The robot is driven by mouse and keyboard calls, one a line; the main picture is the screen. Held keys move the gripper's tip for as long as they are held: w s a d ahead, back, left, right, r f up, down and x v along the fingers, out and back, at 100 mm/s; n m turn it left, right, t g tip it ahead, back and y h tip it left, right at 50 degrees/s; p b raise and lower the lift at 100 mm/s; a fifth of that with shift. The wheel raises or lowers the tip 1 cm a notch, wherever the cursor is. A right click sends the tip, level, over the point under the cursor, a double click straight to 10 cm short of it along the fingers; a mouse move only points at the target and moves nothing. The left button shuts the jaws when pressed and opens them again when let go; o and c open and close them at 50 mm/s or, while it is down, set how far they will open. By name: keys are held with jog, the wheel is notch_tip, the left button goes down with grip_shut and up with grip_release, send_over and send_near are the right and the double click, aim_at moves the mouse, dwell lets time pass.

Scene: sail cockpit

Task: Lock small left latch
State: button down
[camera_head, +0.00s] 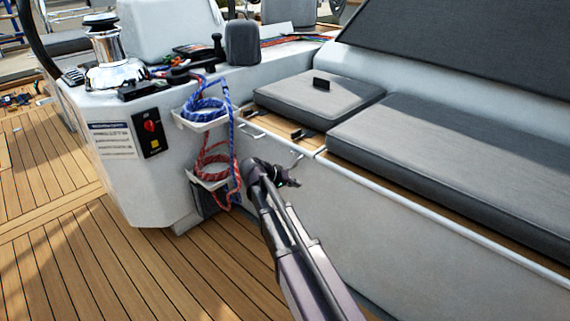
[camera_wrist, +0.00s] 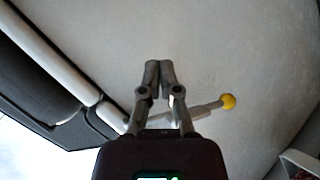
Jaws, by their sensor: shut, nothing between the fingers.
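Two small light handle-like fittings show on the upper front of the white bench in the head view: a left one (camera_head: 252,131) and a right one (camera_head: 297,159). Either may be a latch; their locked state is too small to tell. My gripper (camera_head: 293,183) is close to the bench front, below the right fitting and apart from the left one. In the wrist view my gripper (camera_wrist: 159,73) is shut and empty, its fingertips together before a plain white surface. A grey rod with a yellow knob (camera_wrist: 228,101) shows behind and right of the fingers; its attachment is hidden.
Blue rope (camera_head: 205,108) and red rope (camera_head: 210,165) hang in holders left of my gripper. Grey cushions (camera_head: 450,150) lie on the bench (camera_head: 430,245). A small dark fitting (camera_head: 300,134) sits on its wooden top. The teak floor (camera_head: 60,270) at left is clear.

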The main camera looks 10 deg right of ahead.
jog(key=s+r+g+y+p, duration=0.1)
jog(key=s+r+y+p, duration=0.1)
jog(key=s, duration=0.5)
jog(key=s+a+r+n+g+y+p, duration=0.1)
jog(key=s+r+y+p, duration=0.1)
jog(key=s+y+p, duration=0.3)
jog(key=s+a+r+n+y+p, duration=0.1)
jog(key=s+y+p, duration=0.2)
jog(key=s, duration=0.6)
jog(key=shift+a+r+g+p, duration=0.25)
jog(key=shift+r+g+p, duration=0.15)
jog(key=shift+p, duration=0.55)
jog(key=shift+a, duration=0.1)
